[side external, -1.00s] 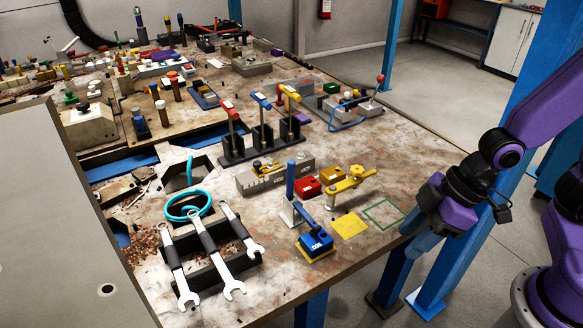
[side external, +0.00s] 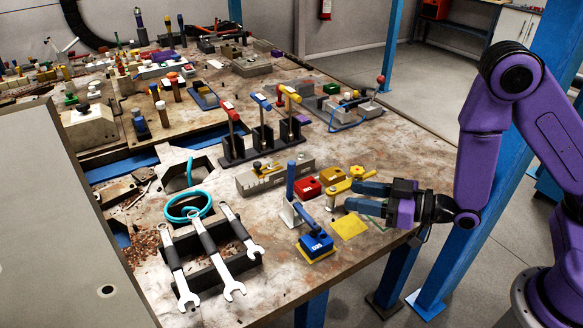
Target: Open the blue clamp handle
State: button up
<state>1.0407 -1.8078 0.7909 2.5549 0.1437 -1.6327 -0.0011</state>
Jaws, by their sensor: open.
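The blue clamp handle (side external: 291,180) stands upright at the near right part of the bench. Its clamp (side external: 297,213) has a pale metal base, and a blue arm reaches down onto a blue block (side external: 316,243) with white marking, set on a yellow patch. My gripper (side external: 352,196) is open and empty, with its dark blue fingers pointing left toward the clamp. It is to the right of the handle, clearly apart from it in the picture. The finger depth relative to the bench is hard to tell.
A yellow clamp (side external: 347,184) stands between the blue handle and my gripper, close to my upper finger. A red block (side external: 307,188) and a grey fixture (side external: 272,175) are behind. Wrenches on a black rack (side external: 220,262) lie to the left. A flat yellow square (side external: 349,226) is bare.

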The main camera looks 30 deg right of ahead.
aim_at(291, 179)
jog(key=shift+t, duration=0.9)
jog(key=x, duration=1.1)
jog(key=d+r+x, duration=0.1)
jog(key=x, duration=0.4)
jog(key=shift+w+a, duration=0.2)
jog(key=shift+w, duration=0.3)
grip_shut()
